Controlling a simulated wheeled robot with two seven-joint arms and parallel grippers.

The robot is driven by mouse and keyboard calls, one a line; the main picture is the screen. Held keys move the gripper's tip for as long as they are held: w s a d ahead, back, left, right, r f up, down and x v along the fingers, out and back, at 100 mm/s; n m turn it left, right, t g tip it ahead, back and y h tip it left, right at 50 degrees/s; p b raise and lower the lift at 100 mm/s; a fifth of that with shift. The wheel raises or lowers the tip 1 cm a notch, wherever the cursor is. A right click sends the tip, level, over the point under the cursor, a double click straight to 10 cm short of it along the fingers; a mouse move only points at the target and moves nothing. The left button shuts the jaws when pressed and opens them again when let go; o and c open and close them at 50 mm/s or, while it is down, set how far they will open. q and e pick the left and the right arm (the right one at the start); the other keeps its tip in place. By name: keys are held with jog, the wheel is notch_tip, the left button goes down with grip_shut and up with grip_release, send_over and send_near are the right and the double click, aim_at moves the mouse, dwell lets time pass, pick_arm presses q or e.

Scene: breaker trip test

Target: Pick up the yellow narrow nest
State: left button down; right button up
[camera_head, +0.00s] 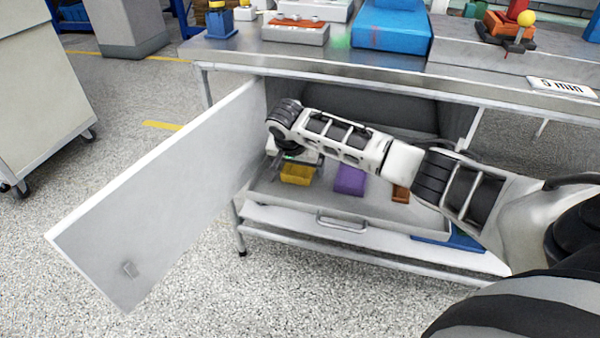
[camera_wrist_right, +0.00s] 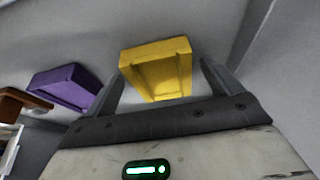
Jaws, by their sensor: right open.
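The yellow narrow nest (camera_head: 298,175) is a small yellow block-like tray in the open drawer under the bench. It lies at the drawer's left end in the head view. In the right wrist view the yellow nest (camera_wrist_right: 157,68) sits ahead of and between the fingertips. My right gripper (camera_wrist_right: 160,85) is open and empty, with one finger toward each side of the nest. In the head view the right gripper (camera_head: 278,166) is partly hidden by my own wrist, just left of the nest. I cannot tell whether it touches the nest. My left gripper is not in view.
A purple nest (camera_head: 349,181) and an orange-brown piece (camera_head: 401,193) lie farther right in the drawer (camera_head: 400,216). An open white cabinet door (camera_head: 160,200) stands close on the left. The bench top (camera_head: 330,68) with fixtures is above my arm.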

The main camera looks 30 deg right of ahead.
jog(key=shift+f, duration=0.15)
jog(key=c, duration=1.3)
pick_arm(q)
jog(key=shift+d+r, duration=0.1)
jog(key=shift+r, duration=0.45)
pick_arm(e)
jog(key=shift+o, duration=0.2)
